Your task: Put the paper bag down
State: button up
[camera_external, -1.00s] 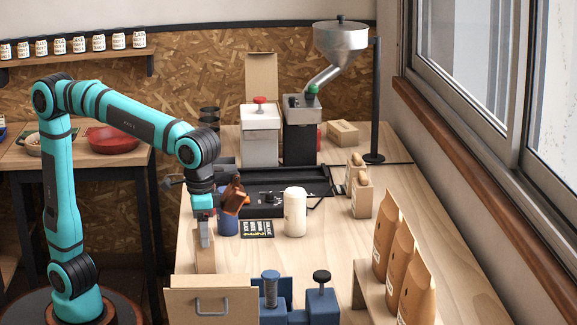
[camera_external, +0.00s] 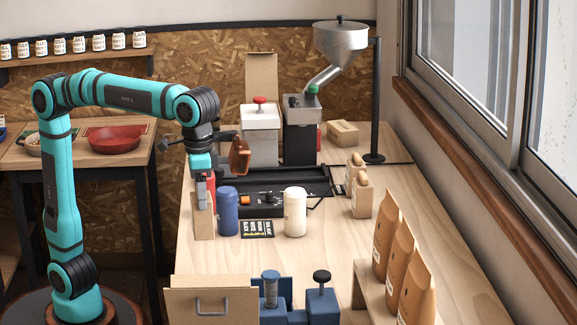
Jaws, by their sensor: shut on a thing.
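My gripper (camera_external: 203,204) points down near the left edge of the wooden bench. It is shut on the top of a small tan paper bag (camera_external: 204,226), which hangs upright below the fingers. The bag is left of the blue canister (camera_external: 228,211). I cannot tell whether its bottom touches the bench or is just above it. The fingers hide part of the bag's top.
A white canister (camera_external: 295,212) stands right of a dark label card (camera_external: 257,229). A black tray (camera_external: 262,209) lies behind. Smaller bags (camera_external: 361,200) stand right; taller bags (camera_external: 384,237) stand on a wooden stand.

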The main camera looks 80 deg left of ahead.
jog(key=shift+w, duration=0.1)
jog(key=w+a+r, duration=0.1)
jog(key=w+a, duration=0.2)
jog(key=w, duration=1.5)
jog(key=w+a, duration=0.3)
jog(key=w, duration=1.4)
jog(key=w+a+f+m, duration=0.1)
jog(key=w+a+f, duration=0.4)
jog(key=w, duration=0.4)
jog(key=shift+s+a+f, duration=0.1)
jog(key=shift+a+f, duration=0.05)
jog(key=shift+f, duration=0.8)
jog(key=shift+w+a+f, duration=0.1)
jog(key=shift+a+f, duration=0.1)
jog(key=shift+f, duration=0.75)
jog(key=shift+s+a+f, duration=0.1)
jog(key=shift+a+f, duration=0.05)
jog(key=shift+f, duration=0.8)
jog(key=o, duration=1.7)
jog(key=shift+f, duration=0.15)
jog(key=shift+c, duration=0.2)
